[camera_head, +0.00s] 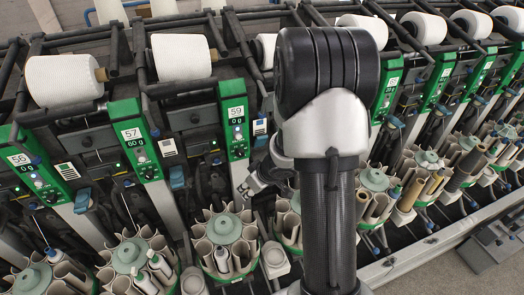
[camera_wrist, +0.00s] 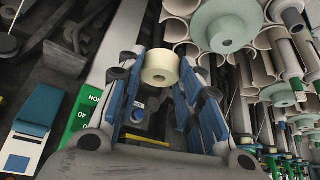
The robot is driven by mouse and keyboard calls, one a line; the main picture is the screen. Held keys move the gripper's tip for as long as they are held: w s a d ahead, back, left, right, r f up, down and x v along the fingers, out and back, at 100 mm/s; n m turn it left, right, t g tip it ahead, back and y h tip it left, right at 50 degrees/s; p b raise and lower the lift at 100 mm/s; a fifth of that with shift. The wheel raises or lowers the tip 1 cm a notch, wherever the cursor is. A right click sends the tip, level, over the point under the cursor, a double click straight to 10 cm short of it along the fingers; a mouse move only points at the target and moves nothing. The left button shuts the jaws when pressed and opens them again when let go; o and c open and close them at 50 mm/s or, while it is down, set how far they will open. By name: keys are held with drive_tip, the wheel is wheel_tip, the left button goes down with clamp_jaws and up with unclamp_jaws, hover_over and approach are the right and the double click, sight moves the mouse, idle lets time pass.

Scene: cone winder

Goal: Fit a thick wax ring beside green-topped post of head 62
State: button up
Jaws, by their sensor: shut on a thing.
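My gripper (camera_wrist: 162,62) is shut on a cream wax ring (camera_wrist: 160,70), a short thick ring with a dark hole, held between the blue finger pads in the wrist view. A large pale-green round cap (camera_wrist: 228,24) tops a post among grey-white tubes, up and right of the ring and apart from it. In the head view my arm hides the ring and most of my gripper. Similar green-topped posts (camera_head: 224,228) stand in the tube magazines there. Plates 56, 57 and 59 are readable; I cannot make out a plate for head 62.
Green head panels (camera_head: 236,125) and white yarn cones (camera_head: 182,57) run along the machine. A round tube magazine (camera_head: 373,190) stands close beside my arm. In the wrist view, a blue lever (camera_wrist: 34,113) and green panel (camera_wrist: 80,121) lie left of my gripper.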

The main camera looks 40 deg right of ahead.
drive_tip(key=s+d+f+m+p, duration=0.1)
drive_tip(key=s+d+p, duration=0.4)
drive_tip(key=d, duration=1)
drive_tip(key=w, duration=0.5)
drive_tip(key=w+a, duration=0.1)
drive_tip(key=w, duration=0.5)
drive_tip(key=w+f, duration=0.1)
drive_tip(key=w, duration=0.5)
drive_tip(key=shift+a, duration=0.25)
drive_tip(key=shift+f, duration=0.1)
drive_tip(key=shift+s, duration=0.1)
drive_tip(key=o, duration=0.9)
